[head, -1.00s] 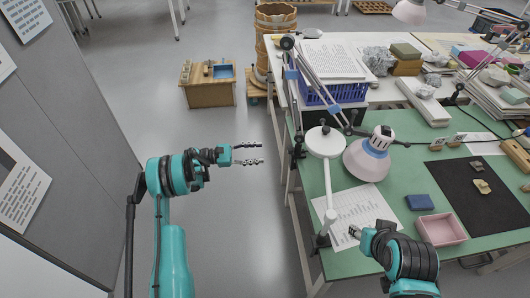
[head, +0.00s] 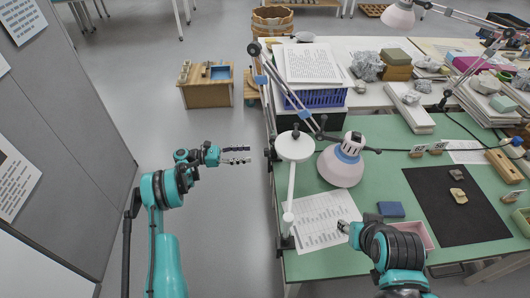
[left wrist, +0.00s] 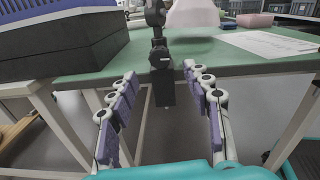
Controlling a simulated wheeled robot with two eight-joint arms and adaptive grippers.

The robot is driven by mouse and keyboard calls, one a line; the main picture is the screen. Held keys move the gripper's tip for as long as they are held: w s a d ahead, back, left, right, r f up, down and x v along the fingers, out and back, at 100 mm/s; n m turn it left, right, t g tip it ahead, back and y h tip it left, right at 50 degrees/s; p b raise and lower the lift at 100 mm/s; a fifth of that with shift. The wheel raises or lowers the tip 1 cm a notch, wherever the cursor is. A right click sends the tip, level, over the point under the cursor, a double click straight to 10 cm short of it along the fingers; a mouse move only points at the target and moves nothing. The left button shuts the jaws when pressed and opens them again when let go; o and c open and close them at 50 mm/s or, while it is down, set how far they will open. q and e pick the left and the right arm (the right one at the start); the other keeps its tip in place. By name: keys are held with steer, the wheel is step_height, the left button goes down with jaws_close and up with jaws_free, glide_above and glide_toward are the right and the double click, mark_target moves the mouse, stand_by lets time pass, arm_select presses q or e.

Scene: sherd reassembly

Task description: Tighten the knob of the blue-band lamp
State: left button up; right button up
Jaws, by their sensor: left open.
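The blue-band lamp (head: 341,168) has a pale pinkish shade with a blue band and hangs over the green table on a jointed arm. A black clamp (head: 270,154) stands at the table's left edge, below that arm. In the left wrist view a black clamp with a round knob (left wrist: 160,57) sits on the table edge, beyond and between my fingertips. My left gripper (head: 236,155) is open and empty, left of the table edge and apart from the clamp. My right gripper (head: 346,228) is over the printed sheet; its fingers are too small to judge.
A white round-headed lamp (head: 294,146) stands at the table's left edge, nearer me. Another lamp (head: 398,15) is at the back. A blue crate (head: 315,98) sits behind the clamp. A pink tray (head: 417,235) and black mat (head: 455,205) lie right.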

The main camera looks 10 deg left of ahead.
mark_target(267, 152)
arm_select(q)
steer(key=b+x, duration=0.2)
steer(key=x, duration=0.5)
steer(key=shift+d, duration=0.15)
jaws_close()
